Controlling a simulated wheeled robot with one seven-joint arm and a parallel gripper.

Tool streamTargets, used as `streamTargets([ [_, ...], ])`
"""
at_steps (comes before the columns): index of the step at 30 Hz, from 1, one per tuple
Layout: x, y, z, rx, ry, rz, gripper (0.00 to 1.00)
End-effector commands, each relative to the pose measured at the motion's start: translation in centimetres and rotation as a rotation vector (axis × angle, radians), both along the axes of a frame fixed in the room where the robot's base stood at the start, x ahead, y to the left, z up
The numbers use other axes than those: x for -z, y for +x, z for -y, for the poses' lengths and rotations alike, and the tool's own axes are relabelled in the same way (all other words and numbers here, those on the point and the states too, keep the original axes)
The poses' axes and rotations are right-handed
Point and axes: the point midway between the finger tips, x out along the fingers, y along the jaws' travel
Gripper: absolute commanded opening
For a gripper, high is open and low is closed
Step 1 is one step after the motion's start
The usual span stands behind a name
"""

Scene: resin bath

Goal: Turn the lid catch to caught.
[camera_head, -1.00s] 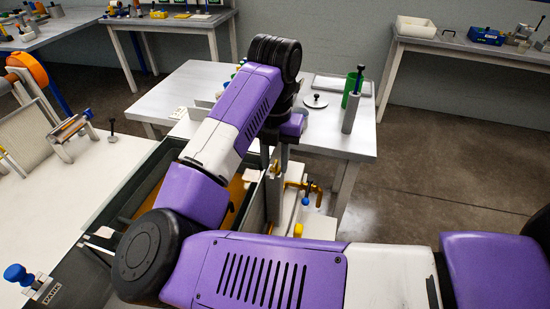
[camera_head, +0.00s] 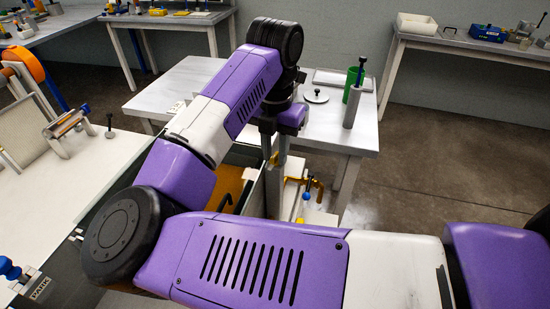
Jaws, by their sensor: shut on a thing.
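My gripper (camera_head: 272,150) hangs below my purple and white arm at the right edge of the resin bath (camera_head: 258,190), fingers pointing down. It is shut on a small brass-coloured piece (camera_head: 274,159), which looks like the lid catch, though the fingers and arm hide most of it. I cannot tell at which setting the catch stands. The bath has dark walls, and orange (camera_head: 228,188) shows inside it. My arm covers much of the bath.
Brass pipework (camera_head: 316,190) with a blue knob (camera_head: 307,196) stands just right of my gripper. Behind is a grey table (camera_head: 345,140) with a green cup (camera_head: 353,92) and a grey cylinder (camera_head: 351,108). A blue knob (camera_head: 10,268) sits by a PARK label (camera_head: 40,288) at left.

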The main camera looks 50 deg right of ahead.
Motion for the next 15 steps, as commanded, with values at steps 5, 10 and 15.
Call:
streamTargets([
  [5,0.74,0.12,-0.01,0.151,0.001,0.006,0.0],
  [10,0.69,0.1,0.01,0.313,0.0,0.006,0.0],
  [15,0.57,0.09,0.03,0.475,0.0,0.004,0.0],
])
